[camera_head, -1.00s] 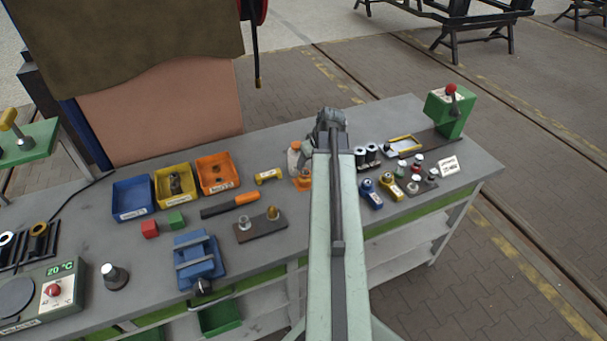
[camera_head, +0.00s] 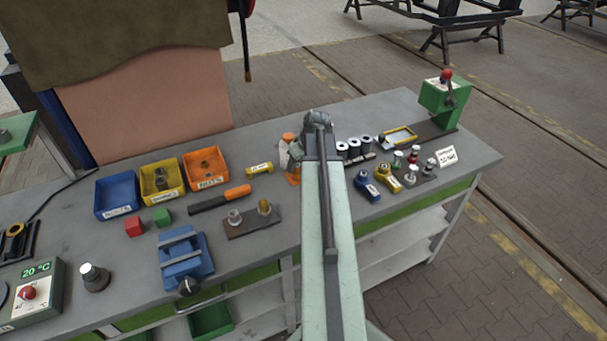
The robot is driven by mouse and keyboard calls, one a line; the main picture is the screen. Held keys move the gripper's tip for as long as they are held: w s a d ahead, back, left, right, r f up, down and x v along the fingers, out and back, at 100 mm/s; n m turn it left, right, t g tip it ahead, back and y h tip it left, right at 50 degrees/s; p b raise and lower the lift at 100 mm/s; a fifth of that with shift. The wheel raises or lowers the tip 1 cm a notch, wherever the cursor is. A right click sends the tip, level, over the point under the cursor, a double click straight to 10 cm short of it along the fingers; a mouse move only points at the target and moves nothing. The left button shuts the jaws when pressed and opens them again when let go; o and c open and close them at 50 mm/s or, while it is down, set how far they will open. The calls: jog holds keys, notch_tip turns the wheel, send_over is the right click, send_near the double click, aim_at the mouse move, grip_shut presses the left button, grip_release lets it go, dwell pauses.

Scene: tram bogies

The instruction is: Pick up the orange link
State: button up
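An orange piece (camera_head: 293,177), likely the orange link, shows on the workbench just left of my arm. My arm covers part of it, so its full shape is hidden. A blue link (camera_head: 367,186) and a yellow link (camera_head: 388,176) lie on the bench right of the arm. My arm reaches over the bench, and its far end (camera_head: 318,123) is above the back part, close to the orange piece.
A pale bottle with an orange cap (camera_head: 288,137) stands behind the orange piece. Dark spools (camera_head: 354,148) and several small knobs stand to the right.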

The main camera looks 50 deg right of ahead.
grip_shut()
dwell(1.2)
